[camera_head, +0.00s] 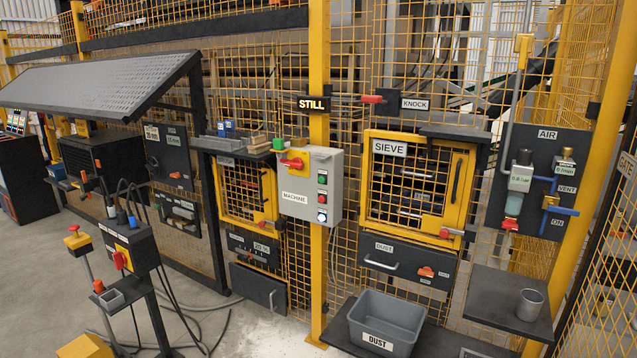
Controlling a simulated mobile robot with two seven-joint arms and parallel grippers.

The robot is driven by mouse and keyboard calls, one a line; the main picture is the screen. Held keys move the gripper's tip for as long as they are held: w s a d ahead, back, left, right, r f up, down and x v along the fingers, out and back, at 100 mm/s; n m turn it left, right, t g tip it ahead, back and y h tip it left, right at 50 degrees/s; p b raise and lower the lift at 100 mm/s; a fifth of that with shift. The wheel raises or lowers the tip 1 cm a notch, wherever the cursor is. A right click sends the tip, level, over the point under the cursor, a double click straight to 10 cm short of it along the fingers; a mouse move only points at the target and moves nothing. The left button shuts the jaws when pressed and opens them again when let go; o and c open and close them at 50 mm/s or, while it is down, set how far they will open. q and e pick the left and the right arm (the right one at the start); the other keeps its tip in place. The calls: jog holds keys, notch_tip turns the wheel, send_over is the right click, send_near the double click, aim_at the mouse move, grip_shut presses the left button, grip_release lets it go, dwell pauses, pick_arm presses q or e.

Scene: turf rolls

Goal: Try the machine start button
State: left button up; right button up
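The grey control box labelled MACHINE (296,208) is fixed to the yellow post in the middle of the view. On its front, a green button (322,179) sits at the top of a column, with a red button (322,198) below it and a white, bright round button or lamp (322,216) at the bottom. Their small labels are not readable. A red rotary handle (292,163) on a yellow plate is at the box's upper left, turned roughly sideways. A lit sign above reads STILL (311,104). Neither of my grippers is in view.
Right of the box is the yellow-framed SIEVE door (390,149), shut. An AIR panel (548,135) hangs at right. A pedestal box (128,250) with cables stands at left. Space before the MACHINE box looks clear.

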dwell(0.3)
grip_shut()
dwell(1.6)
